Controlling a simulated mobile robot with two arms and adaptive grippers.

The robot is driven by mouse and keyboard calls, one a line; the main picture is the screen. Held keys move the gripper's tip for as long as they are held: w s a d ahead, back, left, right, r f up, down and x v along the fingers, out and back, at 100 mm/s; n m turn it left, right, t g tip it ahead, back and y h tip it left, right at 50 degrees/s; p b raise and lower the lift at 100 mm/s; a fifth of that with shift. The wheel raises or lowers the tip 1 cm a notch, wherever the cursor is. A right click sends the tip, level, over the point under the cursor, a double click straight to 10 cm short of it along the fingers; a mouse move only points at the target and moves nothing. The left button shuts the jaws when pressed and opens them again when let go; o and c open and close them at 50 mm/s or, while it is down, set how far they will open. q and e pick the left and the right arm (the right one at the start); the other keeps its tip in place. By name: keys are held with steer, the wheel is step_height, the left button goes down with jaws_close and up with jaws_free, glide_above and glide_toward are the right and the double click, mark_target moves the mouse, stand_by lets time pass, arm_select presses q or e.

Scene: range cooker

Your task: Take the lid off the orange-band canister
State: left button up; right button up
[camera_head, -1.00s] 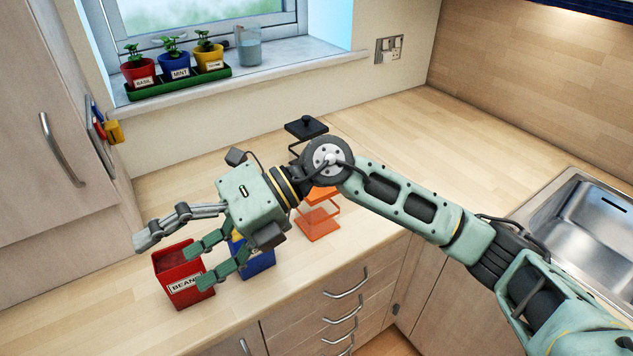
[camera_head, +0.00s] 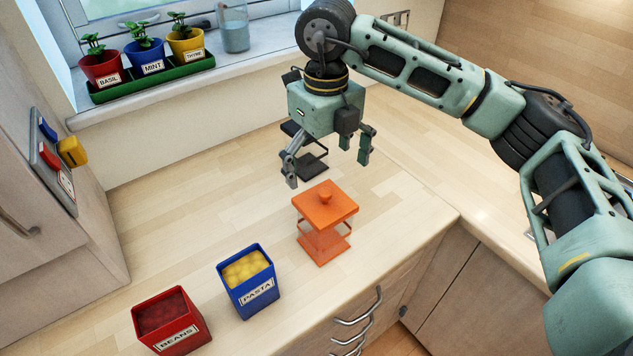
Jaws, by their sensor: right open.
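The orange-band canister (camera_head: 322,244) stands on the worktop, a clear box with orange bands. Its square orange lid (camera_head: 329,206) with a round knob (camera_head: 326,196) is on top. My right gripper (camera_head: 328,168) is open and empty, fingers pointing down, above and a little behind the lid, apart from the knob. My left gripper is not in view.
A blue PASTA box (camera_head: 256,293) and a red BEANS box (camera_head: 178,331), both open-topped, stand at the front left. A black-lidded canister (camera_head: 312,168) stands behind my gripper, partly hidden. Potted herbs (camera_head: 151,60) line the windowsill. The worktop's left middle is clear.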

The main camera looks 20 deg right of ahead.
mark_target(324, 190)
steer(key=shift+s+f, duration=0.1)
steer(key=shift+f, duration=0.15)
steer(key=f+p, duration=0.1)
steer(key=s+f+p, duration=0.1)
steer(key=f+p, duration=0.1)
steer(key=shift+f, duration=0.2)
steer(key=f, duration=0.2)
steer(key=shift+w+f+p, duration=0.25)
steer(key=shift+f+p, duration=0.05)
steer(key=shift+p, duration=0.05)
steer(key=shift+f, duration=0.3)
steer(key=c, duration=1.1)
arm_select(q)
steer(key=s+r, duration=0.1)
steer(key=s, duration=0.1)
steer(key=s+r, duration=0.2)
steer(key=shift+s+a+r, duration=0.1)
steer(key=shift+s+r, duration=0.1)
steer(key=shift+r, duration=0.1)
